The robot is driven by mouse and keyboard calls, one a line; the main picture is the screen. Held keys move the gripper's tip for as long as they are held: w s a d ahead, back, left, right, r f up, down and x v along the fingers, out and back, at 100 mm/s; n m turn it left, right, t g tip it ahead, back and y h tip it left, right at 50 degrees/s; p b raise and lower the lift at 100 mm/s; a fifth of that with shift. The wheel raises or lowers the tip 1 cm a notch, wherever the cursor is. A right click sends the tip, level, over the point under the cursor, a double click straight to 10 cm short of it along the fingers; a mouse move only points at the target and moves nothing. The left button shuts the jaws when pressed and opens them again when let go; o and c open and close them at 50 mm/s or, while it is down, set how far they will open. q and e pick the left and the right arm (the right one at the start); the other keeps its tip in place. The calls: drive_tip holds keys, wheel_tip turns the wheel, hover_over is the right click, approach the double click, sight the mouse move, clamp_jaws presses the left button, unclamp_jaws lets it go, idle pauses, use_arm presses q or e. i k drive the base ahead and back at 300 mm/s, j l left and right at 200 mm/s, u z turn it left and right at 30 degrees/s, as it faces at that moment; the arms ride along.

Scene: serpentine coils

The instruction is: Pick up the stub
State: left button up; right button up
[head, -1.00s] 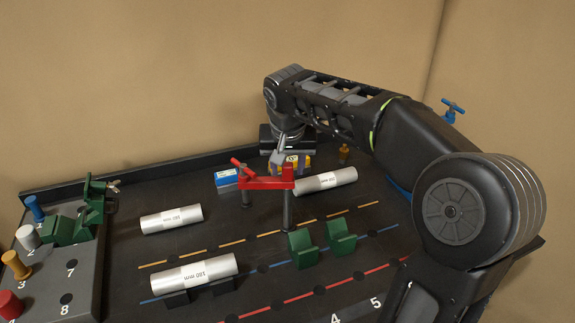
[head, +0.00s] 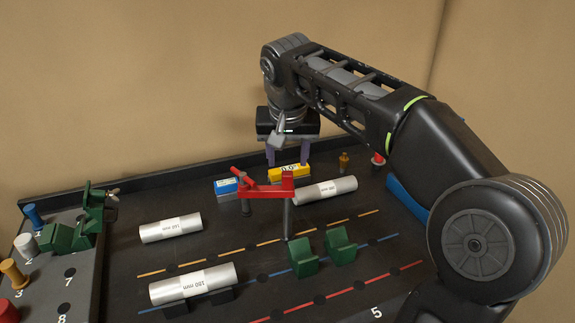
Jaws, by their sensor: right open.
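No part is labelled as the stub, so I cannot tell which one it is. Three silver tubes lie on the dark table: one at the back right (head: 325,190), one at the left (head: 171,227) and one marked 180 mm (head: 193,285) on black supports at the front. My right gripper (head: 288,158) points down, open, above a yellow block (head: 288,173) with a white label. The fingers stand apart and nothing shows between them. My left gripper is out of view.
A red clamp-like stand (head: 265,190) rises close in front of the yellow block. A blue block (head: 226,186) sits to its left. Green V-shaped supports (head: 303,257) stand at the front. A grey rack (head: 40,285) with coloured pegs is at the left.

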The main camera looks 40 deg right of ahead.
sight(189, 285)
drive_tip(key=k, duration=1.5)
